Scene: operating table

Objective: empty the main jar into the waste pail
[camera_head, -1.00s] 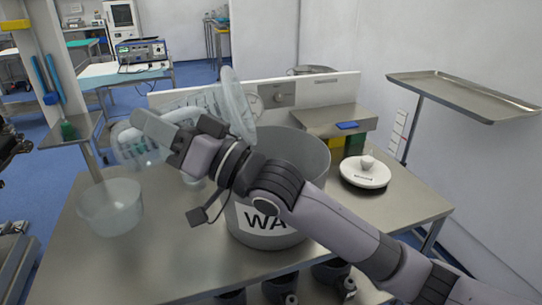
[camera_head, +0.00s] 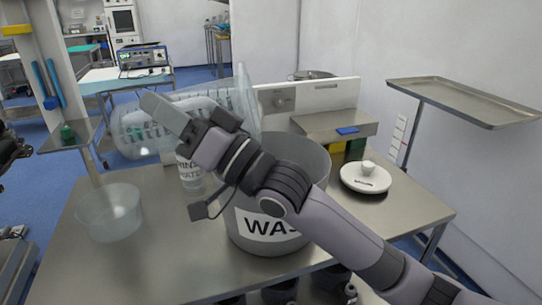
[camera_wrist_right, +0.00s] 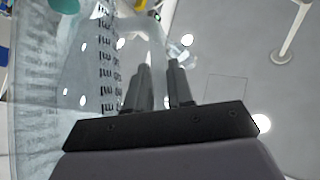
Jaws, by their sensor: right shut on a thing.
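The main jar (camera_head: 145,131) is clear plastic with dark graduation marks. My right gripper (camera_head: 165,111) is shut on its handle. The jar lies nearly on its side, its wide rim to the right, above the left edge of the waste pail (camera_head: 265,222). The pail is a grey metal bucket with a "WA" label, partly hidden by my right arm. I cannot tell whether liquid is in the jar or leaving it. In the right wrist view, the jar's marked wall (camera_wrist_right: 55,100) fills the left side, beside the fingers (camera_wrist_right: 160,75). My left gripper is not in view.
A white lid (camera_head: 365,178) lies at right. A raised tray (camera_head: 465,98) stands at far right.

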